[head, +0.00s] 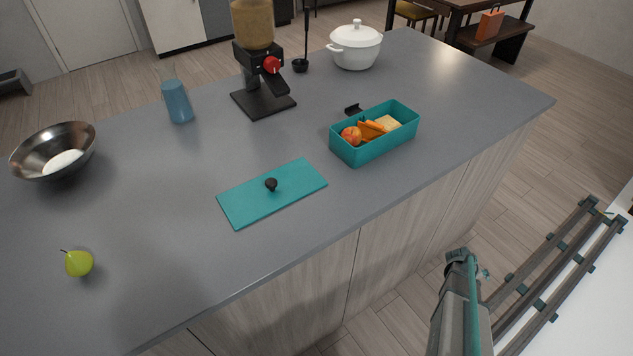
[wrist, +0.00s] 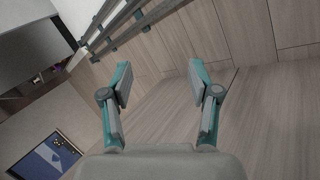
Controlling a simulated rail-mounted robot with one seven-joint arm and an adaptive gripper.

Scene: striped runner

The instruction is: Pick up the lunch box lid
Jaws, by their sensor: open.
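The lunch box lid (head: 250,205) is a flat teal rectangle with a small black knob (head: 271,184) on top. It lies on the grey counter in the head view, left of the open lunch box. The teal lunch box (head: 370,151) holds an apple, carrot pieces and a pale food item. My gripper shows in the wrist view (wrist: 160,85) with its two fingers spread apart and nothing between them. It faces the wooden floor and cabinet fronts there; the lid is not in that view. In the head view my arm is at the lower right, off the counter's front edge.
The grey counter (head: 190,270) also carries a green pear (head: 78,263), a metal bowl (head: 50,145), a blue cup (head: 177,102), a black dispenser (head: 262,95) and a white pot (head: 356,46). A small black item (head: 353,109) lies behind the lunch box. Space before the lid is clear.

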